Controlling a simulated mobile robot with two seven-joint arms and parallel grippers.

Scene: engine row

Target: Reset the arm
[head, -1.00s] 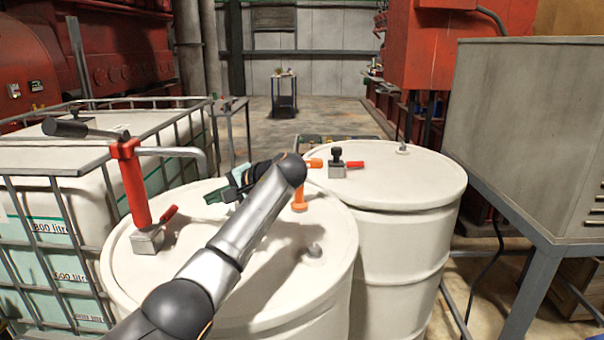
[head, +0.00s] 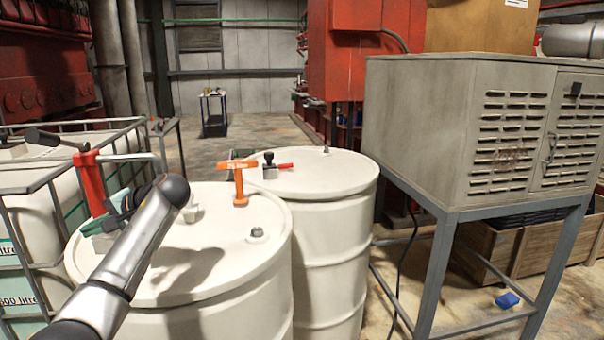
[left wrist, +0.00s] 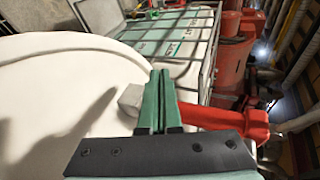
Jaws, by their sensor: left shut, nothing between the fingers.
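My left gripper (head: 108,215) has green fingers and hovers over the left part of the near white drum (head: 190,290). Its fingers are shut with nothing between them; they also show in the left wrist view (left wrist: 158,102). A red pump with a black-gripped lever (head: 92,180) stands on that drum, just behind and left of the gripper. Its lower part is hidden by the gripper. In the left wrist view the red pump (left wrist: 215,117) and its grey base (left wrist: 130,100) lie right beside the fingers; contact cannot be told. My right gripper is not in view.
An orange T-shaped handle (head: 240,185) stands on the near drum. A black-and-red valve (head: 270,165) sits on the second drum (head: 325,180). A caged white tank (head: 50,180) is at left, a grey louvred cabinet (head: 430,130) at right. Open floor (head: 240,150) lies behind.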

